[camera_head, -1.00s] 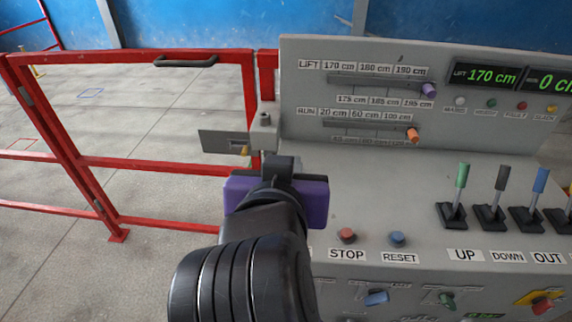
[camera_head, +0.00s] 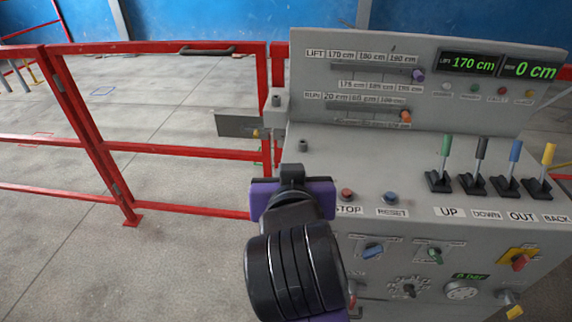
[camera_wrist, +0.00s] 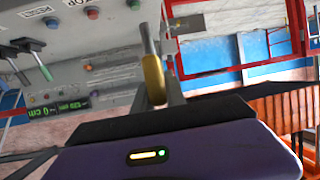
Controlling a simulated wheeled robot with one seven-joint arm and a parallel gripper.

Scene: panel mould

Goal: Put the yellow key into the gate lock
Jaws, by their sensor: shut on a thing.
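My gripper (camera_head: 292,172) is at the left front of the grey console in the head view. In the wrist view its jaws (camera_wrist: 160,95) are shut on the yellow key (camera_wrist: 153,78). The key's golden head is between the fingers and its grey shaft points away from my gripper. In the head view my gripper hides the key. What looks like the gate lock, a grey box (camera_head: 276,106) with a side plate (camera_head: 236,126), is beside the red gate's post, beyond my gripper and apart from it. A small yellowish part (camera_head: 256,134) is at the plate's edge.
The grey console (camera_head: 350,160) fills the right, with a red STOP button (camera_head: 346,194), a blue RESET button (camera_head: 391,198) and upright levers (camera_head: 480,160). The red gate (camera_head: 180,150) stands at the left, with open concrete floor around it.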

